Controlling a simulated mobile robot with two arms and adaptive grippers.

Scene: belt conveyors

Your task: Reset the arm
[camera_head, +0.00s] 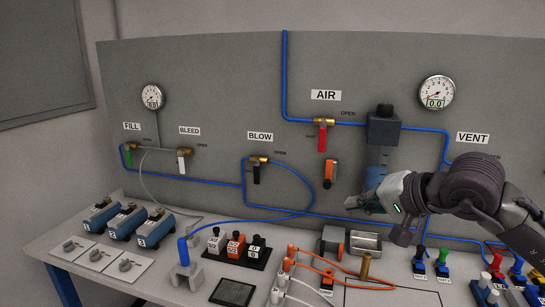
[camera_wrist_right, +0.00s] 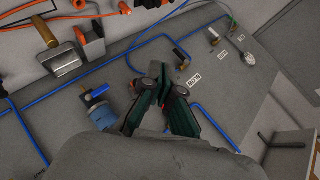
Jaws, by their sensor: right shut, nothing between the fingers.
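My right arm (camera_head: 470,190) reaches in from the right in the head view, in front of the grey panel. My right gripper (camera_head: 362,204) points left, in front of the panel below the AIR valve, and is shut and empty. In the right wrist view its dark green and black fingers (camera_wrist_right: 166,82) come together, with nothing between them. The gripper and wrist partly cover the blue filter unit (camera_head: 378,160). My left gripper is in neither view.
The panel carries the red-handled AIR valve (camera_head: 322,136), gauges (camera_head: 437,92) and blue hoses (camera_head: 285,80). The bench below holds blue devices (camera_head: 156,229), a button box (camera_head: 236,248), a metal tray (camera_head: 366,242) and several coloured switches (camera_head: 442,262). Orange cables (camera_head: 330,262) lie below the gripper.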

